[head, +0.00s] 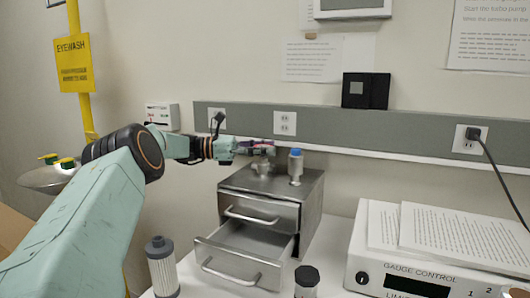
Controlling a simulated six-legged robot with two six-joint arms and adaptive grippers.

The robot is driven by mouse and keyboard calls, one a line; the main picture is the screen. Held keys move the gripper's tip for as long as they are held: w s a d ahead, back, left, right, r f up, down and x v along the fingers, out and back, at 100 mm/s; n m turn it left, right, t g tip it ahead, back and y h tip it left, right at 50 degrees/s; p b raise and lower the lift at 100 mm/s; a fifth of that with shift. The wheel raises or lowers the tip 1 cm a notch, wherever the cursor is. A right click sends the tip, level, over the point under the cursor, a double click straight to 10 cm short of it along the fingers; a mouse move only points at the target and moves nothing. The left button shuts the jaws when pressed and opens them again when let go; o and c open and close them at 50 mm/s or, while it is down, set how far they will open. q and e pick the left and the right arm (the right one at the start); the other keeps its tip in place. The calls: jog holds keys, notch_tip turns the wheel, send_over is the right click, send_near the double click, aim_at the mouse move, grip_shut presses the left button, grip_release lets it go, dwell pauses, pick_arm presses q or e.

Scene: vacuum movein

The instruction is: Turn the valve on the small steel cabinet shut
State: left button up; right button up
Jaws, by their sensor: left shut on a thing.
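The small steel cabinet (311,207) stands on the white bench against the wall, its lower drawer (235,262) pulled out and its upper drawer shut. The valve (262,167) rises from the left of its top. My left gripper (258,147) reaches in from the left at the height of the valve's handle and is shut on it. A little reddish colour shows between the fingers; most of the handle is hidden, so its angle cannot be told. My right gripper is out of view.
A steel fitting with a blue top (295,167) stands close to the right of the valve. A white filter cylinder (161,266) and a dark-capped jar (307,282) stand in front. A gauge control box (440,277) with papers (463,237) is at right.

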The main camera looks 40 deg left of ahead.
pick_arm(q)
jog(key=shift+a+r+m+g+h, duration=0.1)
jog(key=shift+r+m+g+h, duration=0.2)
dwell(0.7)
jog(key=o, duration=1.2)
jog(key=shift+s+f, duration=0.1)
jog(key=shift+s, duration=0.05)
jog(key=shift+f, duration=0.1)
jog(key=shift+n+t+y, duration=0.4)
